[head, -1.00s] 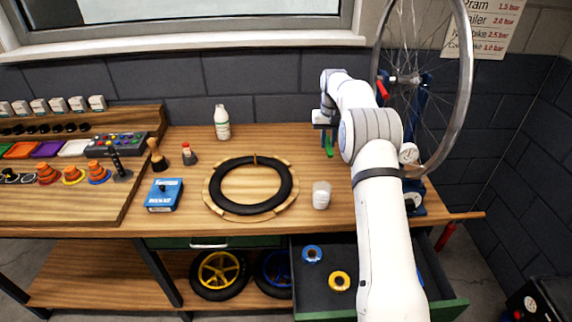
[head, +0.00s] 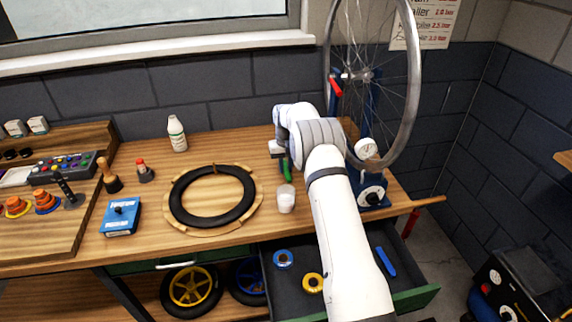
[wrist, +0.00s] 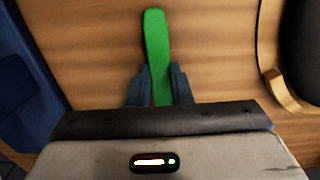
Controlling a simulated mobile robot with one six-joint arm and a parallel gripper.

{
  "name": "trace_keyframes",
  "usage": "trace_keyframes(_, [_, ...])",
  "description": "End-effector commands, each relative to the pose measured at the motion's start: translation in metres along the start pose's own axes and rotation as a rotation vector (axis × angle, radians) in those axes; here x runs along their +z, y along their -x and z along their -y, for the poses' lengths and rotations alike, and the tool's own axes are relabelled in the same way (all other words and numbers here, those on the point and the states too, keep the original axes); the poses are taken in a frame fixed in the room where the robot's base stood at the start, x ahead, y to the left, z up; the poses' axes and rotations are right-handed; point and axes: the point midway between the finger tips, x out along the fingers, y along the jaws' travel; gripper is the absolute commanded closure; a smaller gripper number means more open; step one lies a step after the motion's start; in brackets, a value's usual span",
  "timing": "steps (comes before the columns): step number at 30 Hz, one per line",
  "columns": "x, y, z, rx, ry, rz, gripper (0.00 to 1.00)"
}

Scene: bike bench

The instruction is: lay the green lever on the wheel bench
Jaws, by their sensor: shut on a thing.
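The green lever (wrist: 156,45) is between the two fingers of my gripper (wrist: 159,88) in the wrist view, its rounded end pointing away from the gripper. In the head view my gripper (head: 285,165) is low over the right part of the wooden wheel bench (head: 245,150), and the green lever (head: 287,171) shows below it. The gripper is shut on the lever. I cannot tell whether the lever touches the bench top. My arm hides part of the bench to the right.
A black tyre (head: 178,203) on a wooden ring lies left of the gripper. A white cup (head: 286,198) stands just in front. The truing stand with a wheel (head: 412,80) is to the right. An open drawer (head: 410,292) is below. A white bottle (head: 177,134) stands at the back.

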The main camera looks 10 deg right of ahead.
Motion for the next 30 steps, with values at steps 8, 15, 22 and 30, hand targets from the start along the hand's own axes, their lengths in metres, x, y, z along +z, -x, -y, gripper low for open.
trace_keyframes(8, [-0.001,-0.002,-0.001,0.0,-0.001,-0.002,1.0])
trace_keyframes(15, [-0.001,-0.002,-0.001,0.0,-0.001,-0.002,0.67])
trace_keyframes(22, [0.0,-0.002,-0.001,0.0,-0.002,-0.002,0.59])
trace_keyframes(30, [-0.001,0.012,-0.002,0.0,-0.002,-0.005,0.59])
